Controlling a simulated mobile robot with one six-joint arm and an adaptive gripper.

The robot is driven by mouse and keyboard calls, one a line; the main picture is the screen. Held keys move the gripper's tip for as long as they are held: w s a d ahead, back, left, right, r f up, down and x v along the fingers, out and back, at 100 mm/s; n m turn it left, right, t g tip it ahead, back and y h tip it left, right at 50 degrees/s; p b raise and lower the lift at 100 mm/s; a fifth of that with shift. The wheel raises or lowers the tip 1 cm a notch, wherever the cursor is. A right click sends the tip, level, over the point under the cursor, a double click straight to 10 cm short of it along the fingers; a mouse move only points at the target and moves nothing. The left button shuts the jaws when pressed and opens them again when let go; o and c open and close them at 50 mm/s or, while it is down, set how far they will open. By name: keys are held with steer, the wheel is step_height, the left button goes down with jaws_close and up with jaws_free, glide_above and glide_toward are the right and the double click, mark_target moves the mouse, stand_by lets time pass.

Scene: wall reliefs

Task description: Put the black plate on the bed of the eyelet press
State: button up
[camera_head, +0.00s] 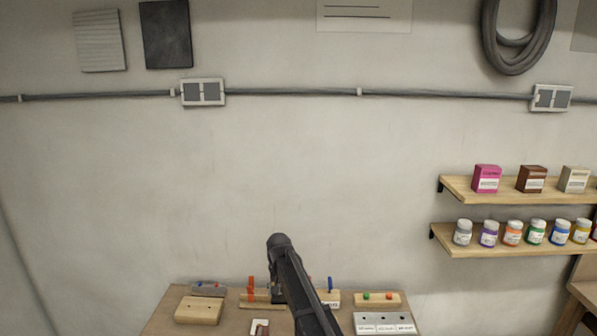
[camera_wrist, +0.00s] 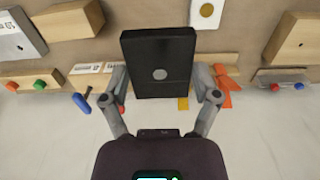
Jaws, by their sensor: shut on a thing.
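My gripper (camera_wrist: 160,90) is shut on the black plate (camera_wrist: 160,45) in the wrist view, one finger at each side. The plate is a dark rectangle with a round grey spot near its middle. It hides part of the bench fixtures behind it. In the head view my arm covers the gripper, and only a bit of dark shape shows beside it. Fixtures with an orange-red lever (camera_head: 251,285) and a blue lever (camera_head: 330,284) stand at the back of the bench. I cannot tell which is the eyelet press; their labels are unreadable and its bed is not clear.
Shelves (camera_head: 520,241) with jars are on the right wall.

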step_height(320, 180, down, 6)
steer(key=b, duration=0.5)
steer(key=shift+b, duration=0.4)
stand_by(0.6)
